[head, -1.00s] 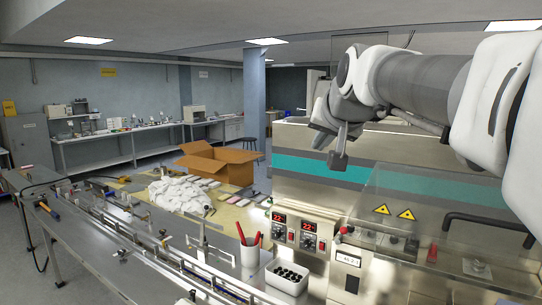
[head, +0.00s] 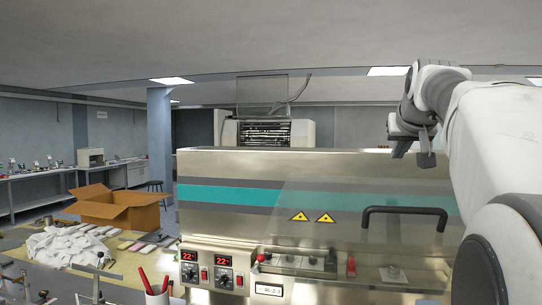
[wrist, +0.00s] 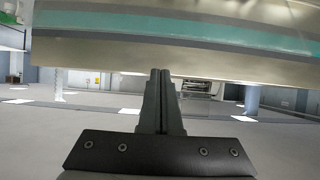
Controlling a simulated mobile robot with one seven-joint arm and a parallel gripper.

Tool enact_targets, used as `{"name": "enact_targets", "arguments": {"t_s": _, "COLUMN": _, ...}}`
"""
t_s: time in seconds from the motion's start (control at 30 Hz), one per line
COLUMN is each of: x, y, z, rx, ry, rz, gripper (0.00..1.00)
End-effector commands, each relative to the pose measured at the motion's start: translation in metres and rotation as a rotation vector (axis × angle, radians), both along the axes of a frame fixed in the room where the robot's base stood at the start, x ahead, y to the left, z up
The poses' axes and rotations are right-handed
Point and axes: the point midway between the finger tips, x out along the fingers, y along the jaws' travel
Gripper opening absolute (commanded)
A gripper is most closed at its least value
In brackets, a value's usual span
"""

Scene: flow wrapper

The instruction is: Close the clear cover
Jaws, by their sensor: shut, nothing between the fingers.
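A clear cover (head: 350,235) with yellow warning triangles and a black bar handle (head: 404,212) is on the front of the steel wrapping machine in the head view. It looks tilted over the machine's working area; I cannot tell how far it is open. My gripper (head: 413,152) hangs in the air above the handle, apart from the cover. Its fingers are together and empty, as the wrist view (wrist: 160,75) also shows. The cover does not show clearly in the wrist view.
The steel machine body (head: 230,165) with a teal band fills the middle. Its control panel (head: 210,270) is at lower left. Behind stands a white cabinet (head: 310,130) with a clear upright panel (head: 262,92) above. A cardboard box (head: 115,210) and white cloth pile (head: 65,247) lie left.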

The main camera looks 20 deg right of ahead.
Motion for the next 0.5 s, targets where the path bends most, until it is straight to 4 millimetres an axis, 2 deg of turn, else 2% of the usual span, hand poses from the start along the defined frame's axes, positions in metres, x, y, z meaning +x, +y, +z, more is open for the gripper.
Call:
{"name": "enact_targets", "arguments": {"t_s": 0.33, "x": 0.059, "y": -0.032, "z": -0.038, "rx": 0.004, "ry": 0.004, "rz": 0.000, "gripper": 0.00}}
{"name": "enact_targets", "arguments": {"t_s": 0.37, "x": 0.060, "y": -0.033, "z": -0.040, "rx": 0.003, "ry": 0.002, "rz": 0.000, "gripper": 0.00}}
{"name": "enact_targets", "arguments": {"t_s": 0.5, "x": 0.042, "y": -0.023, "z": -0.046, "rx": 0.002, "ry": -0.001, "rz": 0.000, "gripper": 0.00}}
